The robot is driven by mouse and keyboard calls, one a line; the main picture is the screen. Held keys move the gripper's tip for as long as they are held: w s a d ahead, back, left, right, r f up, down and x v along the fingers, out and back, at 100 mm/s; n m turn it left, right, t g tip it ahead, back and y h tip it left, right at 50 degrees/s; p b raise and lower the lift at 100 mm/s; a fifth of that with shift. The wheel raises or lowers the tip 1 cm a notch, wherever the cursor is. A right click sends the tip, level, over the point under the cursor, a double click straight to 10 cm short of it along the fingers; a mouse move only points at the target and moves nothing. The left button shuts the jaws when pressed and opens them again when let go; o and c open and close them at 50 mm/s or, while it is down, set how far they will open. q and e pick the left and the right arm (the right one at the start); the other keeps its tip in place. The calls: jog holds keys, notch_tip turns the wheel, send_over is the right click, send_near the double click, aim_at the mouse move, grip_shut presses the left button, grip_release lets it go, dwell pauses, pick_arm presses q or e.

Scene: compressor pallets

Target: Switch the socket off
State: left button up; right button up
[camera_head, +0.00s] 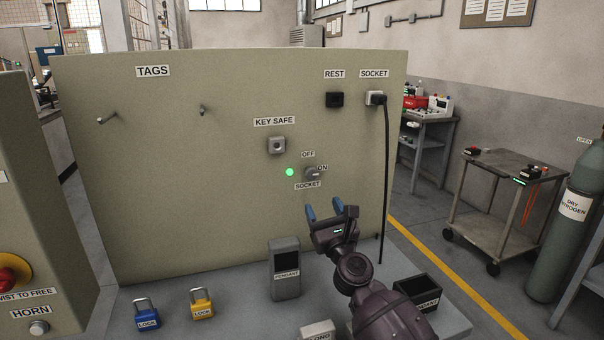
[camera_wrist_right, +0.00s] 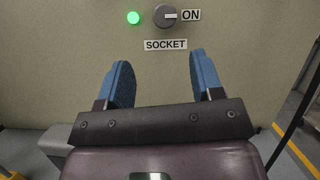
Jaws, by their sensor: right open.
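The socket switch is a round grey knob (camera_head: 312,173) on the upright beige panel (camera_head: 230,220), with OFF above it, ON to its right and SOCKET below. In the right wrist view the knob (camera_wrist_right: 165,15) has its light bar lying level, pointing to ON. A green lamp (camera_head: 290,172) glows just left of the knob. My right gripper (camera_head: 325,209) is open and empty, below and in front of the knob, apart from it; its blue fingers (camera_wrist_right: 160,85) point toward the panel. My left gripper is not in view.
A black plug sits in the SOCKET outlet (camera_head: 375,98), its cable hanging down right of the knob. A key safe (camera_head: 276,145) is above left.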

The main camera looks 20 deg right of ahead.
aim_at(312, 176)
jog(key=shift+m, duration=0.8)
jog(key=x, duration=0.6)
jog(key=b+x, duration=0.1)
jog(key=x, duration=0.2)
jog(key=shift+d+r, duration=0.2)
jog(key=shift+d, duration=0.1)
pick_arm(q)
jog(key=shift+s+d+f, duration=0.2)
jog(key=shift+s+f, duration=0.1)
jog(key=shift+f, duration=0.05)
pick_arm(e)
jog(key=shift+w+r, duration=0.3)
jog(key=shift+w, duration=0.2)
jog(key=c, duration=0.9)
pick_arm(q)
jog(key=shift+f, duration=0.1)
